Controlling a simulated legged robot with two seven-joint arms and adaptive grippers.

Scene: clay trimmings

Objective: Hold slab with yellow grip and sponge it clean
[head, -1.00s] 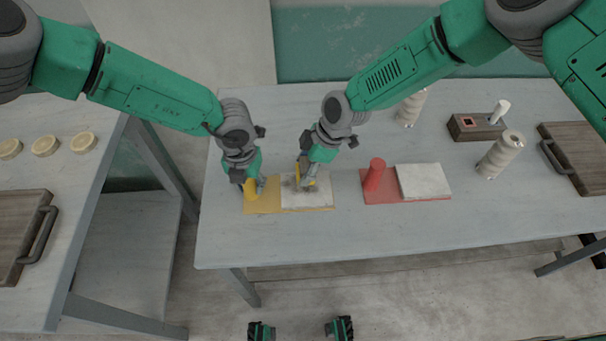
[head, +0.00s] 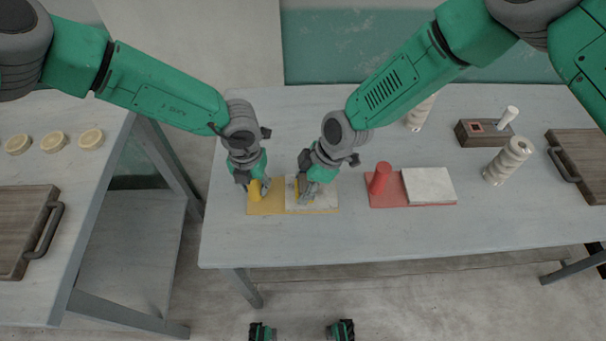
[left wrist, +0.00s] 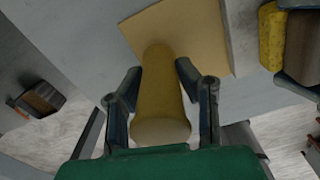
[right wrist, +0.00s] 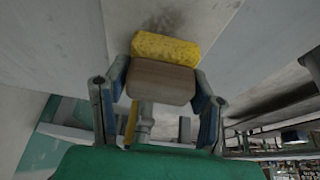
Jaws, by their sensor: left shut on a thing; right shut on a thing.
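The yellow grip (head: 255,191) stands upright on the left part of a yellow board (head: 265,209). My left gripper (head: 257,187) is shut around it, one finger on each side in the left wrist view (left wrist: 160,100). The pale slab (head: 327,203) lies on the board's right part. My right gripper (head: 303,193) is shut on the sponge, a yellow pad (right wrist: 165,48) with a brown wooden back (right wrist: 160,82). The sponge is low over the slab; contact is hard to tell. A grey smudge (right wrist: 165,20) shows on the slab beyond the sponge.
To the right lies a red board (head: 385,201) with a red grip (head: 380,178) and another pale slab (head: 428,186). The table's front is clear.

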